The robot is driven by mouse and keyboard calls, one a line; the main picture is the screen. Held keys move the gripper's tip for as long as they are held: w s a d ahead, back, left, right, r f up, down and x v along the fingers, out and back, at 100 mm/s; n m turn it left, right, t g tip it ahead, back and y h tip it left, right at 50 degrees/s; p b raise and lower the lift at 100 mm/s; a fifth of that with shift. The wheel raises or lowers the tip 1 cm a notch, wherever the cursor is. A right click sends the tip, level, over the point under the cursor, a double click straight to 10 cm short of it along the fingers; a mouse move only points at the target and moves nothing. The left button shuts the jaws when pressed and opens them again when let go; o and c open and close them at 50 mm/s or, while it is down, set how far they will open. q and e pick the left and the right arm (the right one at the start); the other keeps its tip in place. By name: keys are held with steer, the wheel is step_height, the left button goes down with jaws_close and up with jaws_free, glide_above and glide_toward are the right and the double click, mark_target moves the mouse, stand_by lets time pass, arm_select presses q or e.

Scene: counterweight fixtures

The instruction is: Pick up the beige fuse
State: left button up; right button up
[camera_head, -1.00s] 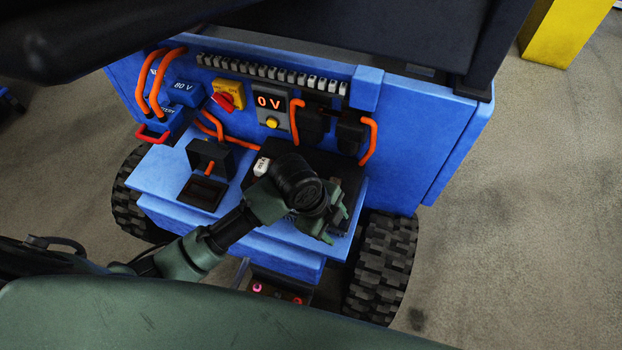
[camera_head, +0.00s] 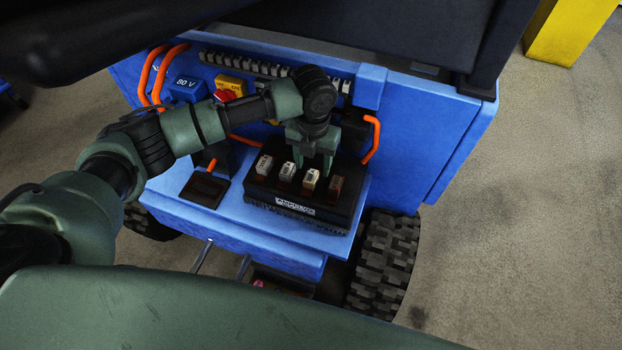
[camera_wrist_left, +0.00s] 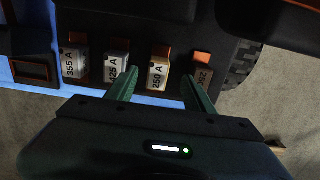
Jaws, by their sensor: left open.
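The beige fuse (camera_head: 309,182) stands in the black fuse block (camera_head: 300,210), third from the left in a row. In the left wrist view the beige fuse (camera_wrist_left: 158,76) carries a label that looks like "250 A". My left gripper (camera_head: 313,162) is open and points down at the back of the row. In the left wrist view its two fingertips (camera_wrist_left: 160,86) lie to either side of the beige fuse in the picture. I cannot tell the height left between them. My right gripper is not in view.
Two pale fuses (camera_head: 264,165) (camera_head: 287,171) stand left of the beige one, and a brown fuse (camera_head: 335,187) stands close on its right. Orange cables (camera_head: 372,140) and a red-yellow switch (camera_head: 229,88) are on the blue panel behind. A black box with a recess (camera_head: 205,189) sits left.

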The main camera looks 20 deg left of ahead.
mark_target(311, 175)
arm_select(q)
steer(key=f, duration=0.2)
steer(key=s+f, duration=0.1)
steer(key=shift+a+f, duration=0.15)
steer(key=shift+f, duration=0.25)
steer(key=shift+w+f, duration=0.15)
steer(key=shift+f, duration=0.5)
jaws_close()
steer(key=shift+r, duration=0.1)
